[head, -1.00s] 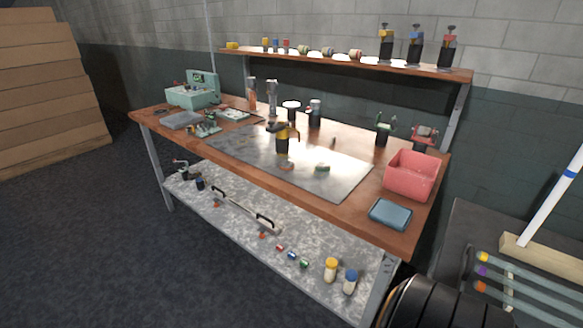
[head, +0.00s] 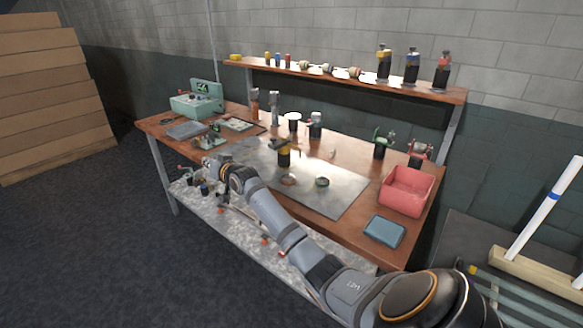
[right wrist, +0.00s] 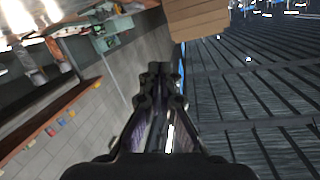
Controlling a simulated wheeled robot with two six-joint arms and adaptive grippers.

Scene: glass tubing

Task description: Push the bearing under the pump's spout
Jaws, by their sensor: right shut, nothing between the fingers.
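A dark pump bottle with a yellow top (head: 283,153) stands upright on the grey metal mat (head: 340,197) on the bench. Two small round pieces lie on the mat in front of it: a brownish one (head: 289,180) and a dark greenish ring (head: 322,183). Either may be the bearing; they are too small to tell. Both lie apart from the bottle. My right gripper (head: 211,164) is at the bench's front edge, left of the mat and away from these pieces. In the right wrist view it is shut and empty (right wrist: 160,72). My left gripper is not in view.
A red bin (head: 408,190) and a blue box (head: 384,231) stand at the bench's right. Small tools and a green box (head: 196,105) fill its left. A raised shelf (head: 340,79) holds more pump bottles. My right arm crosses the bench's front.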

